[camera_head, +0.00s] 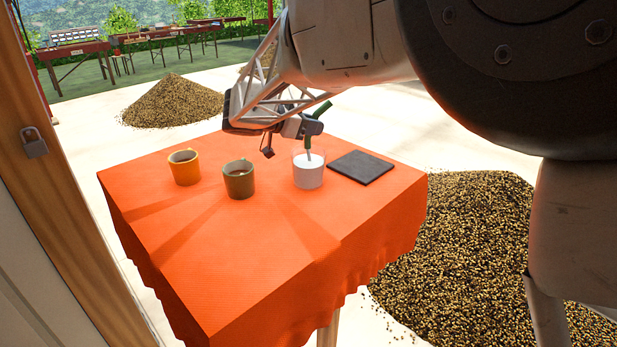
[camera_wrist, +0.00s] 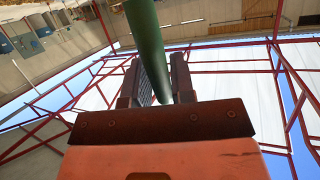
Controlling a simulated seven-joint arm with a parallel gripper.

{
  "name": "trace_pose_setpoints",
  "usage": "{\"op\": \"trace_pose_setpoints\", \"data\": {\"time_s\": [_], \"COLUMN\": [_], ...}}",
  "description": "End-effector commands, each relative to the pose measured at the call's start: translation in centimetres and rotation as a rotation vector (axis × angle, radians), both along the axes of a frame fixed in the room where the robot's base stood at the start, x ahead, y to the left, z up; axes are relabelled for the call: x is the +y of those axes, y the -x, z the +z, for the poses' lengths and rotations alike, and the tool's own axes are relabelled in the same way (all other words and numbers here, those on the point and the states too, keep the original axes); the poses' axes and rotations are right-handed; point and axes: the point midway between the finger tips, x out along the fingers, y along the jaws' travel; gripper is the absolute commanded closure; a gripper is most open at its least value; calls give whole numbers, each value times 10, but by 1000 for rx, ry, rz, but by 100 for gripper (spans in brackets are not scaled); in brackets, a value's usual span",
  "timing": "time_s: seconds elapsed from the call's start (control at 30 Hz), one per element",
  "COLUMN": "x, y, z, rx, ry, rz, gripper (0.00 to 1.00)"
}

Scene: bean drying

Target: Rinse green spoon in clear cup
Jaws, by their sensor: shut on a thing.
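My gripper (camera_head: 306,127) is shut on the green spoon (camera_head: 321,109) above the orange table, over the clear cup. The spoon's lower end reaches down through the mouth of the clear cup (camera_head: 309,180), where a pale tip shows. The cup stands upright and looks whitish in its lower part; I cannot tell how deep the tip sits. In the wrist view, the green handle (camera_wrist: 148,40) runs between the two fingers of my gripper (camera_wrist: 156,75). The cup is not in the wrist view.
A yellow mug (camera_head: 184,168) and an olive mug (camera_head: 238,182) with dark contents stand left of the cup. A dark flat mat (camera_head: 360,168) lies right of it. The front of the orange tablecloth (camera_head: 240,260) is clear. Bean piles (camera_head: 172,100) lie on the floor.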

Motion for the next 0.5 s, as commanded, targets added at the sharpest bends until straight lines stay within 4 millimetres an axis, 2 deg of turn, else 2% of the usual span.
{"op": "trace_pose_setpoints", "data": {"time_s": [0.3, 0.5], "x": [0, 0], "y": [0, 0], "z": [0, 8], "rx": [0, -1], "ry": [0, 0], "rz": [0, 1], "gripper": [100, 100]}}
